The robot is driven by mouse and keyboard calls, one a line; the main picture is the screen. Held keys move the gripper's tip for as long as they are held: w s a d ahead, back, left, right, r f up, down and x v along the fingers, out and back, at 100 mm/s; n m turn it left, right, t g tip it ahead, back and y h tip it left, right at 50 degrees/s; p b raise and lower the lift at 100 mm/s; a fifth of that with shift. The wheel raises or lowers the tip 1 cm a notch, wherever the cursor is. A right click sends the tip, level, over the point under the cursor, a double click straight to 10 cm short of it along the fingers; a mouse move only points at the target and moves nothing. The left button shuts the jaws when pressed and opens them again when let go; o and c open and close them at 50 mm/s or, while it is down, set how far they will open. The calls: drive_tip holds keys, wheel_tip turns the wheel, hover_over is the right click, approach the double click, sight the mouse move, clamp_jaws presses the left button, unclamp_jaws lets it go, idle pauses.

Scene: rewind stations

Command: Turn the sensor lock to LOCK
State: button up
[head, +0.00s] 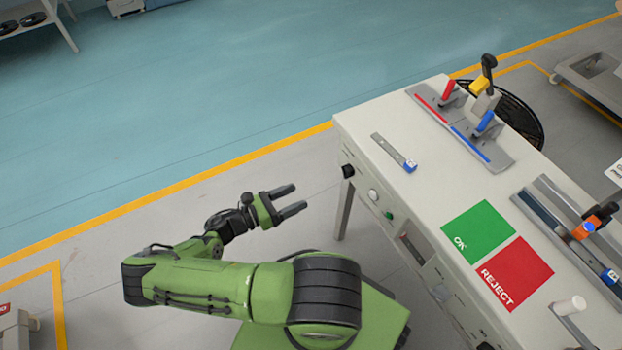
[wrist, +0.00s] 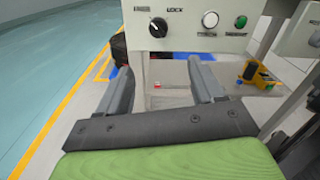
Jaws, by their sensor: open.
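The sensor lock is a black round knob (wrist: 158,27) on the front panel of the white station. A LOCK label is printed above it to the right, and another label to the left is too blurred to read. The knob also shows in the head view (head: 348,171) at the near left corner of the station. My gripper (head: 290,199) is open and empty, to the left of the knob and apart from it. In the wrist view its fingers (wrist: 160,80) are spread below the knob.
A white button (wrist: 210,19) and a green button (wrist: 241,21) sit right of the knob. On the station top (head: 385,120) are a splice fixture (head: 462,128), a green OK pad (head: 478,232) and a red REJECT pad (head: 515,273).

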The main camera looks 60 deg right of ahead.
sight(347, 171)
drive_tip(key=b+x, duration=0.1)
drive_tip(key=x, duration=1.5)
drive_tip(key=shift+r+b, duration=0.2)
drive_tip(key=shift+b, duration=0.2)
drive_tip(key=shift+a, duration=0.1)
drive_tip(key=c, duration=1.1)
drive_tip(key=shift+o, duration=0.2)
drive_tip(key=shift+w+r+m+b, duration=0.15)
drive_tip(key=shift+m+b, duration=0.45)
drive_tip(key=shift+m, duration=3.8)
drive_tip(key=shift+w+f+m+b, duration=0.1)
drive_tip(key=shift+m+b, duration=0.5)
drive_tip(key=shift+m, duration=3.8)
